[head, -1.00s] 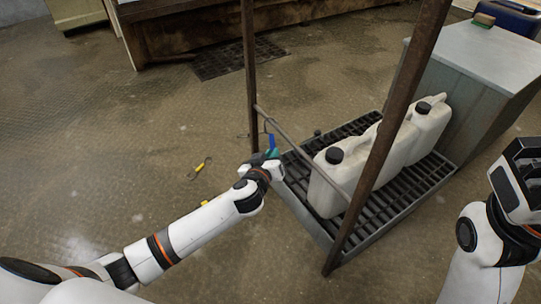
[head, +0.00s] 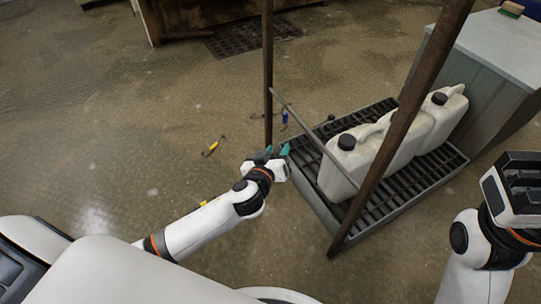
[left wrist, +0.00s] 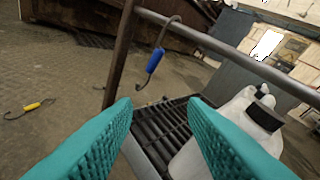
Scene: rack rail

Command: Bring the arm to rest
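My left gripper (head: 277,151) is open and empty, just in front of the rack's left post, below the rail's left end. Its two teal fingers stand wide apart in the left wrist view (left wrist: 160,108). A hook with a blue handle (head: 284,117) hangs on the rack rail (head: 312,133), near the left post. The left wrist view shows its curved top at the rail and its blue handle (left wrist: 155,60) beyond the fingers, clear of them. My right gripper (head: 515,185) is raised at the right edge; its finger opening cannot be made out.
White jerrycans (head: 345,165) with black caps stand on a grated tray (head: 397,208) behind the rail. Rusty posts (head: 268,70) rise on both sides. A yellow-handled hook (head: 212,147) lies on the floor. A grey cabinet (head: 480,75) stands at right.

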